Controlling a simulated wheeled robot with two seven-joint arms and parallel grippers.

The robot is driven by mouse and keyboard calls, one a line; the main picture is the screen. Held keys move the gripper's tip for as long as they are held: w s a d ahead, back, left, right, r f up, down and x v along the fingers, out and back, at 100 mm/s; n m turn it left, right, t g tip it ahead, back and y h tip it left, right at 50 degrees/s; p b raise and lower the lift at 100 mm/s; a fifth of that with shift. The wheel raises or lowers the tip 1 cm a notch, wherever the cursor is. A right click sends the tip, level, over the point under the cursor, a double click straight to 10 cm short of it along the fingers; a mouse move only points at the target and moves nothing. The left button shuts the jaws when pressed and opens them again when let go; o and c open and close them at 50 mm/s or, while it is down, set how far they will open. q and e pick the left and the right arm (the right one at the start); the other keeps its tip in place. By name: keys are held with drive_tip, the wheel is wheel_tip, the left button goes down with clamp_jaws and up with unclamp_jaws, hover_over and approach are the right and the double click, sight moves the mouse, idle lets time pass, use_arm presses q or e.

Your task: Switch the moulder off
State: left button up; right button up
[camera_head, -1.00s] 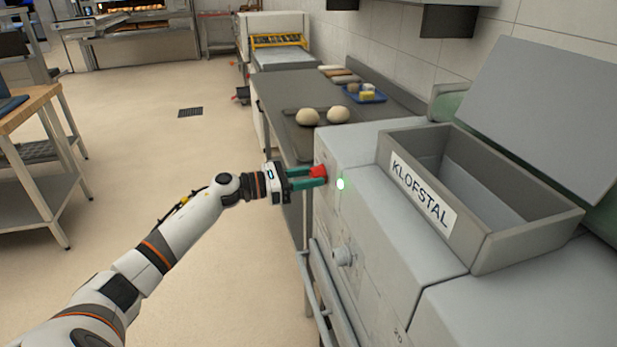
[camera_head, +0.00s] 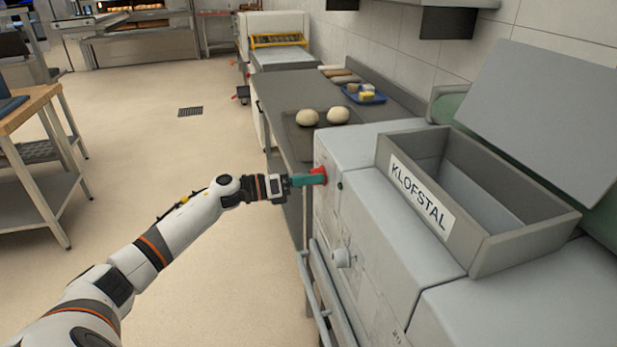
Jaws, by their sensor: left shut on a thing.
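The moulder (camera_head: 377,215) is the pale grey machine at right with a hopper labelled KLOFSTAL (camera_head: 420,192). Its red switch (camera_head: 319,174) is on the left-facing side near the top corner. My left gripper (camera_head: 312,179) reaches it from the left, its green fingers shut on the red switch and partly hiding it. The fingers overlap in this view. The small indicator lamp (camera_head: 340,185) beside the switch is dark. My right gripper is not in view.
A round knob (camera_head: 343,257) is lower on the same side, above a metal rail (camera_head: 318,290). Behind the moulder, a grey worktop (camera_head: 290,92) holds dough balls (camera_head: 308,117) and a blue tray (camera_head: 374,99). Open floor lies left of my arm; a wooden-topped table (camera_head: 25,112) is at far left.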

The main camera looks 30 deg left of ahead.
use_arm(q)
drive_tip(key=n+p, duration=0.5)
drive_tip(key=n, duration=0.6)
drive_tip(key=shift+r, duration=0.2)
drive_tip(key=shift+n, duration=0.5)
drive_tip(key=o, duration=1)
drive_tip(key=shift+f, duration=0.1)
drive_tip(key=shift+s, duration=0.1)
drive_tip(key=shift+b+v, duration=0.85)
drive_tip(key=shift+v, duration=5.05)
